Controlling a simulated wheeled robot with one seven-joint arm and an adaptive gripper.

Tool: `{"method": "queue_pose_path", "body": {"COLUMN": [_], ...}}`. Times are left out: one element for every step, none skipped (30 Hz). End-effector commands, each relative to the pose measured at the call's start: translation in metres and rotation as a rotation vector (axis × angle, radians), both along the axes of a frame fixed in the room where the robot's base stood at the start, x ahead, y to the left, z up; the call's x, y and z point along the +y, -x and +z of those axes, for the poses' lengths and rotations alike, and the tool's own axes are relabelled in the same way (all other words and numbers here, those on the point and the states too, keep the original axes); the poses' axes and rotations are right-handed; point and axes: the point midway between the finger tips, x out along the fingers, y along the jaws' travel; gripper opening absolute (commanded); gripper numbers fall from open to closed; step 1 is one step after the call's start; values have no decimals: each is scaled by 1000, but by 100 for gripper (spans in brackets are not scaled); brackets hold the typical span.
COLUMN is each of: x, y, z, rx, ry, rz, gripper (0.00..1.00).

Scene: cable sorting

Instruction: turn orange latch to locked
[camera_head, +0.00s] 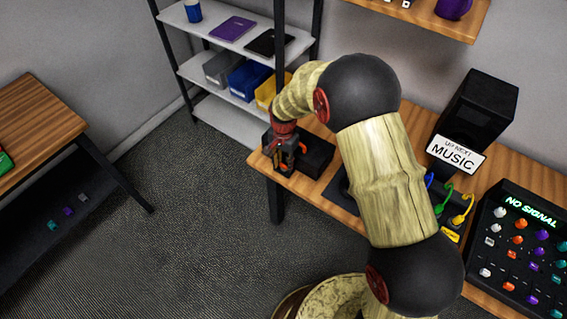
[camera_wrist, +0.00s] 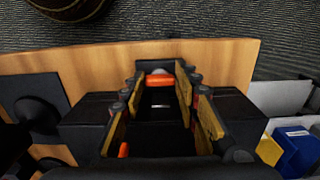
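A black box (camera_wrist: 232,118) sits at the left end of the wooden workbench in the head view. My gripper (camera_head: 284,160) points down over it. In the wrist view, the fingers of my gripper (camera_wrist: 162,80) stand apart on either side of the box's middle. An orange bar (camera_wrist: 160,79), which looks like part of the latch, lies between the fingertips. A second orange piece (camera_wrist: 124,150) shows nearer the camera by the left finger. Small orange bits also show beside the gripper in the head view. The fingers hide much of the latch, so its angle and any finger contact are unclear.
A black device with coloured cables (camera_head: 445,205), a MUSIC sign (camera_head: 457,154) and a knob panel (camera_head: 522,250) stand further right on the workbench (camera_head: 335,207). A shelf (camera_head: 215,82) with bins is behind. Carpet lies left of the bench.

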Motion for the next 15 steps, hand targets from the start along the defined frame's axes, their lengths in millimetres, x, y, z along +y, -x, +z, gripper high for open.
{"method": "queue_pose_path", "body": {"x": [0, 0, 0, 0, 0, 0, 0, 0, 0, 0, 0, 0, 0, 0, 0], "y": [0, 0, 0, 0, 0, 0, 0, 0, 0, 0, 0, 0, 0, 0, 0], "z": [0, 0, 0, 0, 0, 0, 0, 0, 0, 0, 0, 0, 0, 0, 0], "rx": [0, 0, 0, 0, 0, 0, 0, 0, 0, 0, 0, 0, 0, 0, 0], "ry": [0, 0, 0, 0, 0, 0, 0, 0, 0, 0, 0, 0, 0, 0, 0], "rz": [0, 0, 0, 0, 0, 0, 0, 0, 0, 0, 0, 0, 0, 0, 1], "gripper": [26, 25, 22, 21, 19, 17, 15, 13, 11, 9, 8, 5, 5, 5, 5]}}
